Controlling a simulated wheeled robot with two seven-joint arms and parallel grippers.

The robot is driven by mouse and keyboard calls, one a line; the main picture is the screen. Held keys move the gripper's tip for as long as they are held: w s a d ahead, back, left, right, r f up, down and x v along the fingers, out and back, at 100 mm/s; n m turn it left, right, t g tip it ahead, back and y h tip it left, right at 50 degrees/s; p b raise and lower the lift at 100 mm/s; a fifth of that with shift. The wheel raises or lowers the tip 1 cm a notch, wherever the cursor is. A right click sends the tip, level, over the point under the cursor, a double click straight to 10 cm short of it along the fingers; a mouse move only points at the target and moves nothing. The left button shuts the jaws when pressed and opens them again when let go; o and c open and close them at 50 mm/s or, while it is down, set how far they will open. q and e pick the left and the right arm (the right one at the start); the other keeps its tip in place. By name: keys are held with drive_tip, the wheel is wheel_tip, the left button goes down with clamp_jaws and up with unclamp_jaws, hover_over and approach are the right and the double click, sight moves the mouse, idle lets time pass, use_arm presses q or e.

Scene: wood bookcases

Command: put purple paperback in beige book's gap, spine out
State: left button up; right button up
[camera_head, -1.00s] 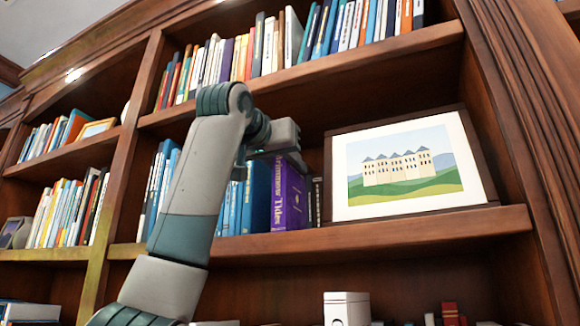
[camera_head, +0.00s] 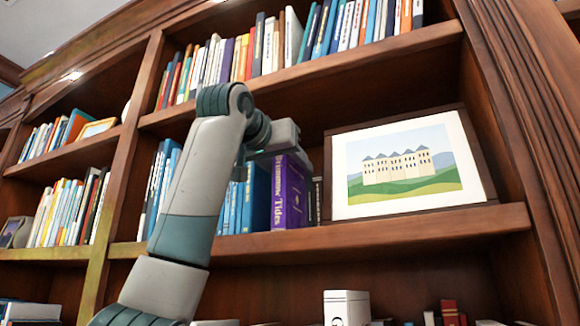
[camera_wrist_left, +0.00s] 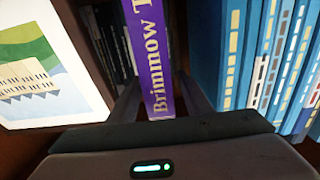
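The purple paperback (camera_head: 292,192) stands upright on the middle shelf, spine outward, between a blue book and narrow dark books. My left gripper (camera_head: 288,150) is at the upper part of its spine. In the left wrist view, which looks upside down, the purple spine (camera_wrist_left: 152,60) is between the two dark fingers (camera_wrist_left: 160,98). Narrow dark gaps show on both sides, so the fingers look open around it. The palm hides one end of the spine. I cannot make out a beige book with a gap. My right gripper is out of view.
A framed castle picture (camera_head: 408,168) leans right of the purple book. Blue books (camera_head: 257,197) stand close on its left. The shelf board (camera_head: 400,234) runs below. A white upright item (camera_head: 346,308) and red books (camera_head: 449,312) stand on the lower shelf.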

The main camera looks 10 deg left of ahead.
use_arm(q)
drive_tip(key=shift+s+a+f+b, duration=0.1)
drive_tip(key=shift+s+b, duration=0.3)
drive_tip(key=shift+s, duration=0.1)
drive_tip(key=s+a+b, duration=0.3)
drive_tip(key=s+b, duration=0.4)
drive_tip(key=s, duration=0.9)
drive_tip(key=shift+b, duration=0.35)
drive_tip(key=shift+s+a, duration=0.1)
